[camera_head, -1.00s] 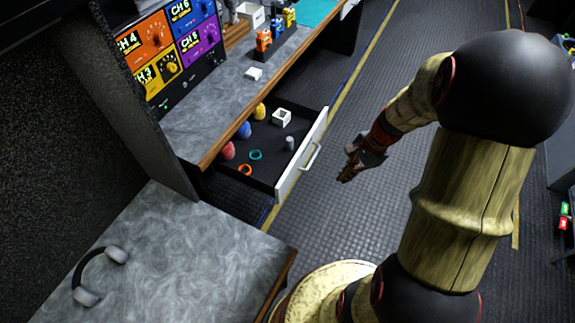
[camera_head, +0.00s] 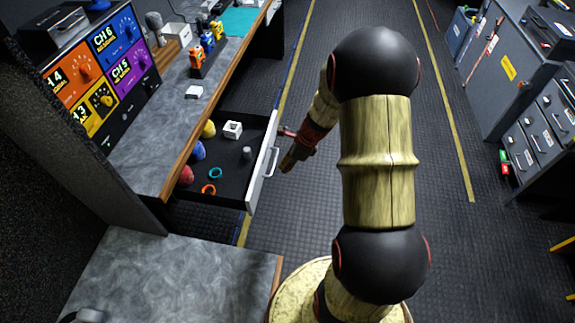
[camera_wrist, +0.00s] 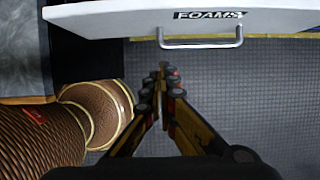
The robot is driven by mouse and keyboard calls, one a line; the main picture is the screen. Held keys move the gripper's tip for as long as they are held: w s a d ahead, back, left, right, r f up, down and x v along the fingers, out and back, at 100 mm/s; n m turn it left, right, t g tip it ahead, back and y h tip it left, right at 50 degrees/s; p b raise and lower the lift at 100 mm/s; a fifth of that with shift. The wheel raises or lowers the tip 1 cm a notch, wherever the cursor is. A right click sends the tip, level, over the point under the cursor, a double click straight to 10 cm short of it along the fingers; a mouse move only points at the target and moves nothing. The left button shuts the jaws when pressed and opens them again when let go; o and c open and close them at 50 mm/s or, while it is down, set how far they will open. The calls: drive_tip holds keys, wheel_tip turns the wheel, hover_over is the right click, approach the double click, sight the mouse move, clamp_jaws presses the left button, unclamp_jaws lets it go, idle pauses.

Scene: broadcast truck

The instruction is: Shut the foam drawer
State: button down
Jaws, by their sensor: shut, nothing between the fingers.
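The foam drawer (camera_head: 262,165) stands pulled out from under the grey counter, with a white front and a bar handle (camera_head: 272,161). In the wrist view its front (camera_wrist: 120,20) carries the label "FOAMS" above the handle (camera_wrist: 200,44). Inside the drawer are red, blue and yellow foam pieces, a white square box (camera_head: 232,130), a small grey cylinder (camera_head: 247,153), and teal and orange rings. My gripper (camera_head: 288,165) is shut and empty. It is just outside the drawer front, near the handle; I see no clear contact.
The grey counter (camera_head: 150,150) above the drawer carries colored channel panels and small radios (camera_head: 195,58). A nearer grey table (camera_head: 170,275) stands at lower left. Grey drawer cabinets (camera_head: 535,130) stand at right. The dark floor between is clear.

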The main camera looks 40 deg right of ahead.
sight(266, 176)
drive_tip(key=shift+w+a+f+b, duration=0.7)
drive_tip(key=shift+w+a+f, duration=0.25)
drive_tip(key=shift+w+f, duration=0.2)
drive_tip(key=shift+w+a+f+b, duration=0.7)
drive_tip(key=shift+w+a+f, duration=0.3)
drive_tip(key=shift+f, duration=0.1)
drive_tip(key=shift+w+a, duration=0.25)
drive_tip(key=w+a+p, duration=0.5)
drive_tip(key=w+a, duration=0.1)
drive_tip(key=w, duration=0.1)
drive_tip(key=w+a+p, duration=0.5)
drive_tip(key=w+a, duration=0.1)
drive_tip(key=w+a+p, duration=0.4)
drive_tip(key=w+a, duration=0.2)
drive_tip(key=w, duration=0.1)
drive_tip(key=shift+w+a+p, duration=0.15)
drive_tip(key=shift+w+p, duration=0.15)
drive_tip(key=shift+p, duration=0.1)
